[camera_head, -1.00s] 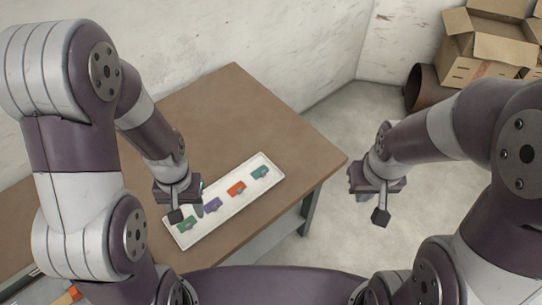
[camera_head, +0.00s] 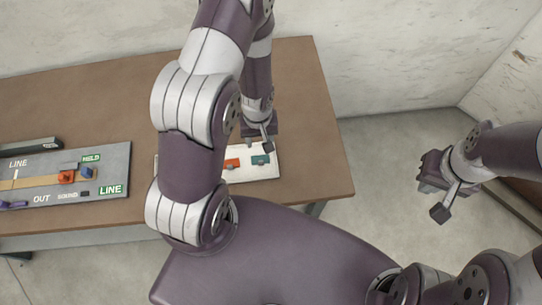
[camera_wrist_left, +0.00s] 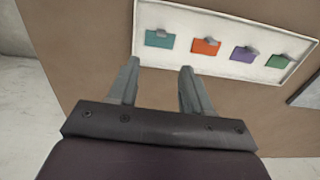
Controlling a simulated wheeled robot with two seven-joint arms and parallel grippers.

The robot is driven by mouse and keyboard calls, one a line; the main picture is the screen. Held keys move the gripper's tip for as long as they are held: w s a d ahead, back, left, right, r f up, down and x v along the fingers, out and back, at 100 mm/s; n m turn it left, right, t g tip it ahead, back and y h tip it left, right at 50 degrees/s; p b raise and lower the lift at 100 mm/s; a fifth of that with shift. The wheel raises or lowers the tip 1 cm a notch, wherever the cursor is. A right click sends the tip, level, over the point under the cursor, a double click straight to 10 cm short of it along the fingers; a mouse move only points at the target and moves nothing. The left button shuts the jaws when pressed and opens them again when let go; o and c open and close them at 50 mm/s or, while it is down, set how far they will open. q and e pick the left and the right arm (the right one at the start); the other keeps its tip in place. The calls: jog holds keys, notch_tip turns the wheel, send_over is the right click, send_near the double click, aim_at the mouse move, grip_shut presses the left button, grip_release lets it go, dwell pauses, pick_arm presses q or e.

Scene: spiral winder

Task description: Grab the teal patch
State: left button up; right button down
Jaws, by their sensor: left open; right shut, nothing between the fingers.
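The teal patch (camera_head: 260,160) lies at the right end of a white tray (camera_head: 262,174) on the brown table. In the left wrist view the teal patch (camera_wrist_left: 159,39) is at the left end of the tray (camera_wrist_left: 222,68), just beyond my fingertips. My left gripper (camera_head: 262,142) is open and empty, beside the tray near the teal patch; it also shows in the left wrist view (camera_wrist_left: 160,72). My right gripper (camera_head: 441,205) is shut and empty, off the table to the right.
An orange patch (camera_wrist_left: 206,47), a purple patch (camera_wrist_left: 244,54) and a green patch (camera_wrist_left: 280,61) share the tray. A grey panel (camera_head: 115,180) with coloured pieces and labels lies on the table at left. The table's right part (camera_head: 310,120) is bare.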

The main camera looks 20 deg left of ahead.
pick_arm(q)
jog(key=b, duration=0.4)
send_near(260, 159)
jog(key=shift+s+d+f, duration=0.15)
jog(key=shift+s+f, duration=0.3)
jog(key=shift+s, duration=0.25)
jog(key=shift+w+d+f+b, duration=0.15)
jog(key=shift+f+b, duration=0.15)
jog(key=shift+f, duration=0.05)
jog(key=f, duration=0.1)
jog(key=f+b, duration=0.1)
jog(key=f, duration=0.2)
jog(key=shift+s+d, duration=0.2)
jog(key=shift+s, duration=0.05)
jog(key=shift+f, duration=0.5)
jog(key=shift+w, duration=0.1)
jog(key=shift+c, duration=0.9)
grip_shut()
